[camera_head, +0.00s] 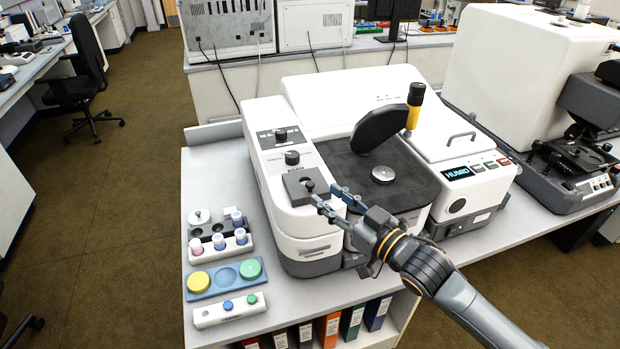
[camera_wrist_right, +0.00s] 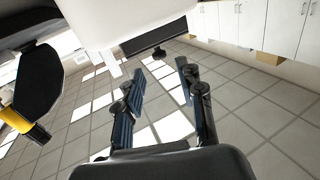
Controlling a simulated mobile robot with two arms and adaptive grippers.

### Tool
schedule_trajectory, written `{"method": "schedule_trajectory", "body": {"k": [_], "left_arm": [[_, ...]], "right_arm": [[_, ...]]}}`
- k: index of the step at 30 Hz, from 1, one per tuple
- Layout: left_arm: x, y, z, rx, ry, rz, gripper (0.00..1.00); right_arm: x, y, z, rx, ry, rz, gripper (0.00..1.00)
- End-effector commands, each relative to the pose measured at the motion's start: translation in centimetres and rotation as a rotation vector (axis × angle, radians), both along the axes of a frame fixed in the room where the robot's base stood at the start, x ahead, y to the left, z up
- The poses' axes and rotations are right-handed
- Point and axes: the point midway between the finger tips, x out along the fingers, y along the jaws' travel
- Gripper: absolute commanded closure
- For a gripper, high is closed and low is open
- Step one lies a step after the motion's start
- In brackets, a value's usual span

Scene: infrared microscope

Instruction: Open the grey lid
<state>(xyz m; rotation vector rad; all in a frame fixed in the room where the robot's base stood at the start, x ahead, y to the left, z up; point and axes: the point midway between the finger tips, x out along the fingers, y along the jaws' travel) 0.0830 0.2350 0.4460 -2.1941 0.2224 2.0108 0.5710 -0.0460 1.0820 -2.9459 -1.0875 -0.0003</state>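The grey lid (camera_head: 294,193) is a small dark square plate with a dark knob (camera_head: 308,185). It lies flat on the front left part of the white instrument (camera_head: 288,160) in the head view. My right gripper (camera_head: 326,195) is just to the right of the lid, fingers spread and empty, pointing toward it. In the right wrist view, the open gripper (camera_wrist_right: 154,82) has a dark plate (camera_wrist_right: 165,38) with a small knob (camera_wrist_right: 159,53) beyond its fingertips; this appears to be the lid. I cannot tell whether a finger touches the knob. My left gripper is not in view.
A black paddle-shaped arm (camera_head: 379,128) with a yellow-and-black knob (camera_head: 414,105) rises over the dark stage (camera_head: 346,164), behind my right gripper. A humidity unit (camera_head: 470,178) stands to the right. Trays with coloured caps, including a blue one (camera_head: 226,279), lie left of the instrument.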

Motion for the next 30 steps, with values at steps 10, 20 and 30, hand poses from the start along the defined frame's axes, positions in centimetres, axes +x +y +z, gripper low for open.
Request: {"method": "schedule_trajectory", "body": {"k": [10,20,30], "left_arm": [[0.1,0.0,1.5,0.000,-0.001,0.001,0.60],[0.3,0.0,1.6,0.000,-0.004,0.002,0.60],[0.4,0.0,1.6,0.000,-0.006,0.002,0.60]], "right_arm": [[4.4,3.8,0.2,0.000,-0.001,0.000,0.62],[5.1,4.4,0.0,-0.002,-0.001,0.000,0.62],[5.1,4.4,0.0,-0.001,0.000,0.000,1.00]]}}
